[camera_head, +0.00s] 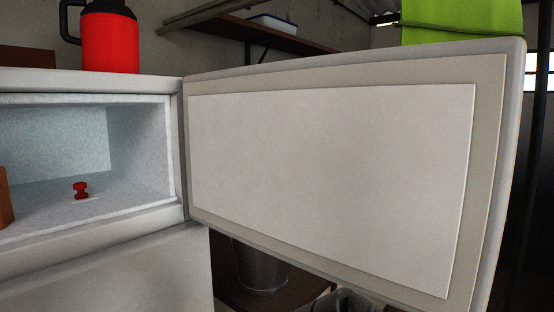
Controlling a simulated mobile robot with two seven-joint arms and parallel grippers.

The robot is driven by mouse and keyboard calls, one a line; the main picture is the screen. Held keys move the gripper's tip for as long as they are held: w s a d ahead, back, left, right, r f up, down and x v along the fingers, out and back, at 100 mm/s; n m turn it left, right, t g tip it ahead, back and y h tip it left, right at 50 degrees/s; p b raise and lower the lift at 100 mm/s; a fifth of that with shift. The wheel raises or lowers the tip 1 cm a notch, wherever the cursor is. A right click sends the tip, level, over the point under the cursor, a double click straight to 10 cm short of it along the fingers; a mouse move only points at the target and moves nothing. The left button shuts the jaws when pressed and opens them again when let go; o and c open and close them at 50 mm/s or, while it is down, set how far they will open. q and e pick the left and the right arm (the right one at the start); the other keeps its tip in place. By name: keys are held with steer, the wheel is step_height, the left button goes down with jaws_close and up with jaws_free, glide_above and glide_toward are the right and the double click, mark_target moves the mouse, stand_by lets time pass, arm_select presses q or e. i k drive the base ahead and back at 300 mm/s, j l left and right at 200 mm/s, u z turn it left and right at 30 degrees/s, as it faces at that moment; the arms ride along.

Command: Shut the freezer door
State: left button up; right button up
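The freezer door (330,185) stands wide open, hinged at its left edge, with its pale inner panel facing me. Its free edge (508,150) is at the right of the view. The freezer compartment (60,140) at the left is open to view, with frosty walls. Inside it, a small red object (81,190) sits on the floor, and part of a brown object (5,200) shows at the left edge. Neither of my grippers is in view, so I cannot tell where they are relative to the door.
A red jug with a black lid and handle (109,42) stands on top of the fridge. A metal bucket (260,268) stands below the door.

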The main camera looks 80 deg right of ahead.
mark_target(384, 175)
steer(key=k+l+z, duration=0.2)
steer(key=k+l, duration=0.55)
steer(key=k+l+z, duration=0.1)
steer(key=l, duration=0.3)
steer(key=k+l, duration=0.1)
steer(key=l, duration=0.15)
steer(key=l+z, duration=0.1)
steer(key=l, duration=0.45)
steer(key=k+l+z, duration=0.1)
steer(key=l, duration=0.4)
steer(key=k+l, duration=0.15)
steer(key=l, duration=0.25)
steer(key=k+l+u, duration=0.1)
steer(key=l, duration=0.25)
